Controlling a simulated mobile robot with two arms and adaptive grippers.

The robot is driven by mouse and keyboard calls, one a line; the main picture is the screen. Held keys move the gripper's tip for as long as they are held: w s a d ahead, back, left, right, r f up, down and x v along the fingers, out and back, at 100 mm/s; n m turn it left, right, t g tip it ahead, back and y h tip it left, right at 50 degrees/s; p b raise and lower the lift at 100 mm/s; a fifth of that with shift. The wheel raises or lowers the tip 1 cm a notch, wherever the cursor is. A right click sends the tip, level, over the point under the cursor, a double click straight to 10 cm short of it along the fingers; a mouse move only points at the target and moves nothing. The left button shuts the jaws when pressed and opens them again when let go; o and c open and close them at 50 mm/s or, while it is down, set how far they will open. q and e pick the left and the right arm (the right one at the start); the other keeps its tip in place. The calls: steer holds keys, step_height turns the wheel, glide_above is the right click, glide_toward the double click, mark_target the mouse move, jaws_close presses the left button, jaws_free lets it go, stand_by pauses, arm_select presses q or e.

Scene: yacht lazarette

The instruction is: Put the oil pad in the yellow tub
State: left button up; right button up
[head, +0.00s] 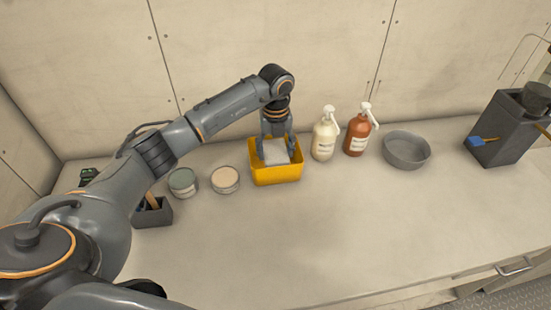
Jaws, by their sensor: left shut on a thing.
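The oil pad (276,153) is a light grey-white slab, seen in the head view over the opening of the yellow tub (277,175). The tub stands on the counter near the back wall. My left gripper (276,150) points down at the tub and is shut on the pad, with a finger at each side of it. The pad appears within the tub's rim; whether it touches the bottom I cannot tell. The tub's inside is partly hidden by the pad and the fingers. My right gripper is not in view.
Two round tins (225,180) (183,182) and a dark box (153,212) stand left of the tub. A cream pump bottle (324,138), a brown pump bottle (357,135) and a grey bowl (407,150) stand right. A dark grey holder (499,128) is far right. The front counter is clear.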

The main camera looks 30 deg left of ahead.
arm_select(q)
steer(key=shift+f, duration=0.6)
steer(key=shift+a+f, duration=0.1)
steer(key=shift+f, duration=0.3)
step_height(320, 180, down, 4)
steer(key=shift+w+r+p, duration=0.1)
steer(key=shift+p, duration=0.45)
steer(key=shift+f, duration=0.25)
steer(key=o, duration=1)
steer(key=shift+r, duration=0.1)
steer(key=shift+o, duration=0.6)
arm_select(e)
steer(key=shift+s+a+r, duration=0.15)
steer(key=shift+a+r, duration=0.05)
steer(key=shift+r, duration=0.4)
